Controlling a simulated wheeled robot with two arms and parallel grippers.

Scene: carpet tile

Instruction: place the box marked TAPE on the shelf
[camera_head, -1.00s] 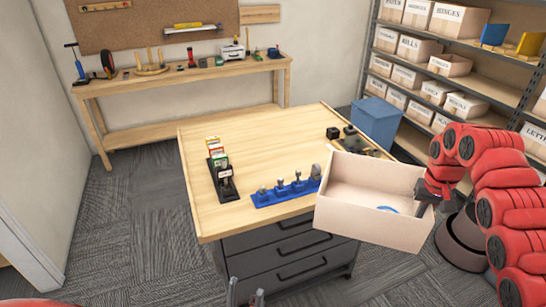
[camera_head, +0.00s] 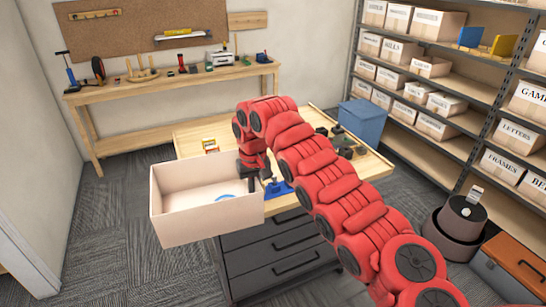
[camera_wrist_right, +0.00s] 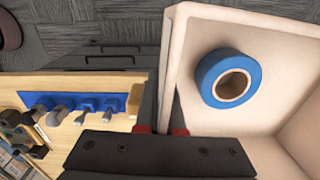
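The open pale box (camera_head: 206,217) is held in the air in front of the workbench, at the left of the head view. A blue roll of tape (camera_head: 224,197) lies inside it and shows clearly in the right wrist view (camera_wrist_right: 208,80). No TAPE marking is visible on the box's sides in view. My right gripper (camera_head: 252,182) is shut on the box's right wall; the wrist view shows the wall (camera_wrist_right: 172,75) between the fingers (camera_wrist_right: 158,130). The grey-framed shelf (camera_head: 478,92) stands at the right. My left gripper is out of view.
Labelled boxes (camera_head: 402,50) fill much of the shelf, with bare board right of a small open box (camera_head: 431,67). A blue bin (camera_head: 362,119) stands between workbench (camera_head: 375,166) and shelf. An orange-lidded chest (camera_head: 520,262) stands at the lower right.

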